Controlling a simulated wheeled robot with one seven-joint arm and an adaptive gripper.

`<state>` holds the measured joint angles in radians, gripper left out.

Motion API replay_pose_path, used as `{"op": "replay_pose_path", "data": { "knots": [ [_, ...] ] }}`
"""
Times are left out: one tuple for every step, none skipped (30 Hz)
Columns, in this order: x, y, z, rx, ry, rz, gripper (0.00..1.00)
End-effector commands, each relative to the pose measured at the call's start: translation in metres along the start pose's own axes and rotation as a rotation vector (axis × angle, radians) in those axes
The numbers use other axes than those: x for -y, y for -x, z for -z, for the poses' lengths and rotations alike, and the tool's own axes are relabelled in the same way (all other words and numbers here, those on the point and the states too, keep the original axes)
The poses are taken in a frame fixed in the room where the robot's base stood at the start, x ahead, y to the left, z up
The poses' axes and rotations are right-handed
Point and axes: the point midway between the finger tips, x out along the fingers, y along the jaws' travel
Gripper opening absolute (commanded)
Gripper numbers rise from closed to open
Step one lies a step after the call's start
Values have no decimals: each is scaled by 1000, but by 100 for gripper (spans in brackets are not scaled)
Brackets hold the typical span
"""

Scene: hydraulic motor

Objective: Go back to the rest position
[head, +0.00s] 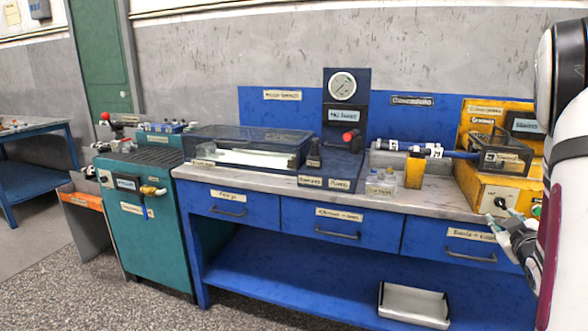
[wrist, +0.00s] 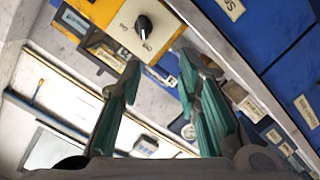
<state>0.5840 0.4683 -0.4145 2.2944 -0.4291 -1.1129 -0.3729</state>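My gripper (head: 508,217) is at the right edge of the head view, in front of the yellow control box (head: 487,194) at the right end of the bench. In the wrist view my gripper (wrist: 160,68) has its two green-padded fingers spread apart with nothing between them. The yellow box's face (wrist: 125,27) and its black rotary knob (wrist: 144,26) are beyond the fingertips, apart from them. In the head view my gripper partly covers the box's front near the knob. My arm hangs down the right edge of the head view.
The blue workbench (head: 240,264) has drawers, a clear-lidded case (head: 250,142), a gauge panel (head: 342,112) and a blue-and-white cylinder (head: 408,148) on top. A metal tray (head: 414,304) lies on its lower shelf. A teal cabinet (head: 150,230) stands left. Floor at the lower left is free.

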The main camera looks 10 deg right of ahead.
Motion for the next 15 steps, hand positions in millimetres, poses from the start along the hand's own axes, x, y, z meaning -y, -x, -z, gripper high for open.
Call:
{"op": "replay_pose_path", "data": {
  "knots": [
    [5,4,18,26,-28,21,31],
    [10,7,24,51,-45,38,31],
    [17,12,33,84,-71,59,31],
    [22,16,40,109,-88,77,31],
    [27,21,46,134,-104,95,31],
    [35,28,54,169,-128,121,31],
    [41,35,59,194,-144,141,31],
    [48,42,66,219,-159,162,31],
    [56,52,73,253,-180,189,31],
    [63,61,78,279,-194,212,31],
    [69,70,83,305,-207,234,31],
    [78,84,90,339,-224,265,31],
    [85,94,95,364,-236,288,31],
    [92,105,100,390,-246,312,31],
    [100,121,104,426,-259,345,31]
  ]
}}
